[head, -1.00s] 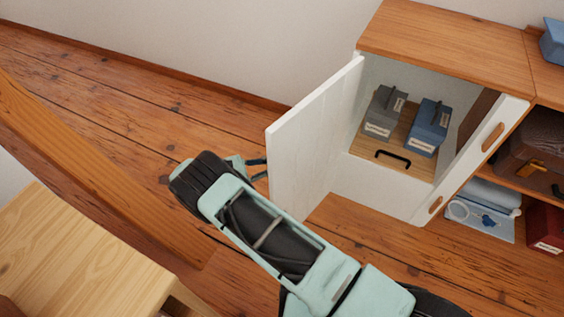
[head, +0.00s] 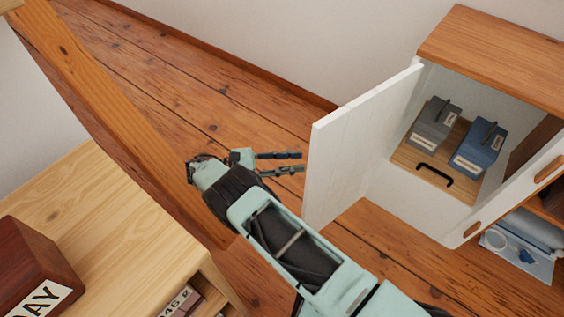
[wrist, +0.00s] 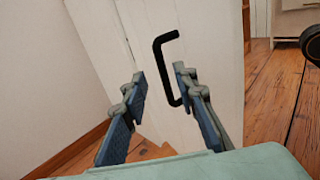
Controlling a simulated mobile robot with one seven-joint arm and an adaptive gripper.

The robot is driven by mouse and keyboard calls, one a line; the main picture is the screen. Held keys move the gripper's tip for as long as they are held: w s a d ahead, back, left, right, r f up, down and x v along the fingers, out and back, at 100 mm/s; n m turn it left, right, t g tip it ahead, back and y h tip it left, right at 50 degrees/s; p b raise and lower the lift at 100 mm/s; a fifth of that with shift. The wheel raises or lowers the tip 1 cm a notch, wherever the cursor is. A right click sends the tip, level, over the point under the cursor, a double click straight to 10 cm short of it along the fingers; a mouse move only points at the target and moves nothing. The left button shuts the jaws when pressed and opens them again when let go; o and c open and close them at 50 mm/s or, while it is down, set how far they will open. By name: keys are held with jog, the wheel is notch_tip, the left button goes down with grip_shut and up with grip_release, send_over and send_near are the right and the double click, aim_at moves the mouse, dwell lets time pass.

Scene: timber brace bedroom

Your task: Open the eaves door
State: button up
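The eaves door (head: 358,140) is a white panel standing wide open, swung out from the white cabinet (head: 425,210). It also shows in the wrist view (wrist: 215,60). Its black bar handle (wrist: 166,70) is on the outer face, hidden in the head view. My gripper (head: 300,162) is on the outer side of the door, with its fingertips close to the panel. In the wrist view the two fingers (wrist: 160,85) are apart, and the handle appears between and beyond them, nearer the right finger. I cannot tell whether a finger touches the door or handle.
Inside the cabinet are a grey box (head: 435,122), a blue box (head: 478,148) and a black handle (head: 434,174) on a wooden board. A light wood table (head: 110,215) stands at lower left, with a timber brace (head: 100,95) behind it. Floor (head: 215,110) is clear beyond the gripper.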

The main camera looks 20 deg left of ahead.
jog(key=shift+v, duration=1.75)
